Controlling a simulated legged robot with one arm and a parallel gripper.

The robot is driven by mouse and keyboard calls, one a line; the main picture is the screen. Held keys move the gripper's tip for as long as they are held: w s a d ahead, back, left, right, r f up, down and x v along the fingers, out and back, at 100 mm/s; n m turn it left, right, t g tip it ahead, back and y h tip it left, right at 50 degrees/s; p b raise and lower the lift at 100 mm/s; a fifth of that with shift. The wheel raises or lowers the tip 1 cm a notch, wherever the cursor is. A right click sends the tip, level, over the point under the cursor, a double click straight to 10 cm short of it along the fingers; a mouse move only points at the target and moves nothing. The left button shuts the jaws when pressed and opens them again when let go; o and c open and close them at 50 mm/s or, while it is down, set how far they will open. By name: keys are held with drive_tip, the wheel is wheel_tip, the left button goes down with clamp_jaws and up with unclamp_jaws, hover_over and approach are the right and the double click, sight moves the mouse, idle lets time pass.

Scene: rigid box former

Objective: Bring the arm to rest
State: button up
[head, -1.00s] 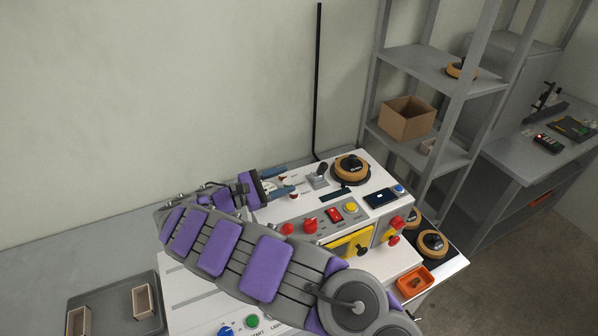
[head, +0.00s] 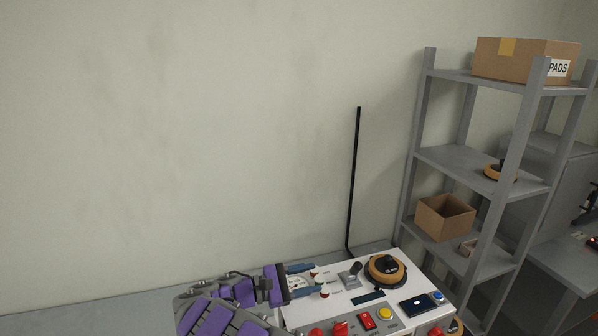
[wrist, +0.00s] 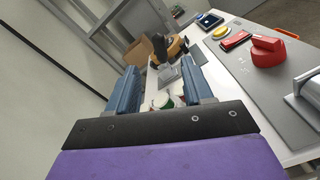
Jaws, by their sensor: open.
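My arm, grey with purple pads, reaches in from the bottom of the head view. My gripper (head: 308,280) has two blue fingers that stand apart, with nothing held between them. It also shows in the wrist view (wrist: 162,88), over the white machine panel (wrist: 222,80). Small red-and-white knobs (head: 324,293) stand at the fingertips in the head view. I cannot tell whether the fingers touch them. A grey lever plate (head: 349,278) lies just beyond the fingertips.
On the panel are an orange-and-black round part (head: 385,269), a yellow button (head: 385,313), a red switch (head: 366,320) and a small screen (head: 417,307). A black pole (head: 354,180) stands behind. Grey shelves (head: 468,160) stand at right. The wall side at left is clear.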

drive_tip(key=s+d+r+m+g+y, duration=0.1)
drive_tip(key=s+d+r+m+g, duration=0.4)
drive_tip(key=d, duration=0.5)
drive_tip(key=s+d+r+m+g+y, duration=0.25)
drive_tip(key=s+d+r, duration=0.35)
drive_tip(key=d, duration=0.3)
drive_tip(key=s+d+m+g+y, duration=0.2)
drive_tip(key=s+d+m+y, duration=0.25)
drive_tip(key=s, duration=0.85)
drive_tip(key=s+a+f+m+t+y, duration=0.1)
drive_tip(key=s+a+f+m+y, duration=0.1)
drive_tip(key=s, duration=0.7)
drive_tip(key=s+a+f+m+t+y, duration=0.1)
drive_tip(key=s+a+f+y, duration=0.4)
drive_tip(key=s+a+y, duration=0.2)
drive_tip(key=s+a, duration=0.2)
drive_tip(key=shift+s+a+f+m+t, duration=0.15)
drive_tip(key=shift+s+m+t, duration=0.2)
drive_tip(key=shift+m, duration=0.05)
drive_tip(key=shift+s, duration=0.15)
